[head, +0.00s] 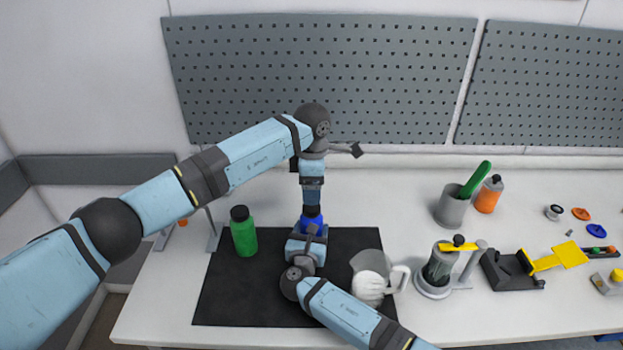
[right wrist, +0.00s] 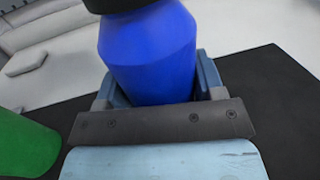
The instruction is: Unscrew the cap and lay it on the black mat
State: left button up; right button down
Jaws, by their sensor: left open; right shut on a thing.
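A blue bottle (head: 312,223) with a black cap (head: 312,210) stands upright over the black mat (head: 240,300). My right gripper (head: 309,237) is shut on the bottle's body. In the right wrist view the blue bottle (right wrist: 150,50) sits between the fingers, and the lower part of the black cap (right wrist: 115,4) shows at the top edge. My left gripper (head: 312,202) points down from above, open, right over the cap. I cannot tell whether its fingers are around the cap; it does not show in the right wrist view.
A green bottle (head: 243,236) stands on the mat's left side, and a clear jug (head: 369,282) at its right. Further right are a grey cup (head: 450,208), an orange bottle (head: 488,196) and a press-like device (head: 438,272). The mat's front left is bare.

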aim_at(311, 209)
pick_arm(q)
notch_tip(311, 209, down, 6)
dwell(0.4)
jog(key=c, duration=1)
jog(key=n, duration=1.6)
jog(key=shift+r, duration=0.25)
